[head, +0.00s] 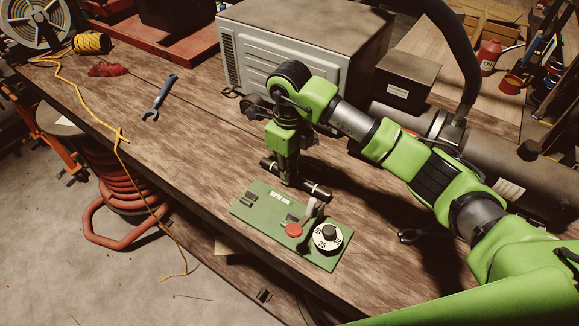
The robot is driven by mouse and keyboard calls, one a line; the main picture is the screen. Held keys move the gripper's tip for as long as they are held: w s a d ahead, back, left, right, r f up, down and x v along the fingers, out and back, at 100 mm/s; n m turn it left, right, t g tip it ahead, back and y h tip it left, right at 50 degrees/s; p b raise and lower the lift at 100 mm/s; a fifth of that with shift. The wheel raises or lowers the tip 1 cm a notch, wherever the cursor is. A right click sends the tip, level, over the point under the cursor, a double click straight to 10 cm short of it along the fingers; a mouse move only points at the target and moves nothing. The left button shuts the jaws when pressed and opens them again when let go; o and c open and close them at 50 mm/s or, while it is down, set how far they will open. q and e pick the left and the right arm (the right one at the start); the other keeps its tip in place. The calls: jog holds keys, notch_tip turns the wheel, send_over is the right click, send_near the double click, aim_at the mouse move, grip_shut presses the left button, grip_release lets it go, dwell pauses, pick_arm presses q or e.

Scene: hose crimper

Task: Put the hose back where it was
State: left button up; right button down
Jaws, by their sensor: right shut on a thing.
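My right gripper (288,182) points down and is shut around the middle of the short dark hose (316,190). The hose has lighter bands near its ends, which stick out on both sides of the fingers. It is at the far edge of the green crimper plate (262,218); I cannot tell whether it touches the plate or the table. The plate carries a red knob (293,230) on a lever, a white numbered dial (328,236) and small dark brackets (248,198). My left gripper is not in view.
The wooden workbench (190,150) is clear left of the plate. A blue wrench (158,98), a red rag (108,69) and yellow rope (92,43) lie further left. A grey metal box (275,60) and a large dark cylinder (500,170) stand behind my right arm.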

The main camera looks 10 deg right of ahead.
jog(key=shift+f, duration=0.3)
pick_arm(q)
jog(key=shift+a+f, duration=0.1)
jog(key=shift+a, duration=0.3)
pick_arm(e)
jog(key=c, duration=1.9)
grip_release()
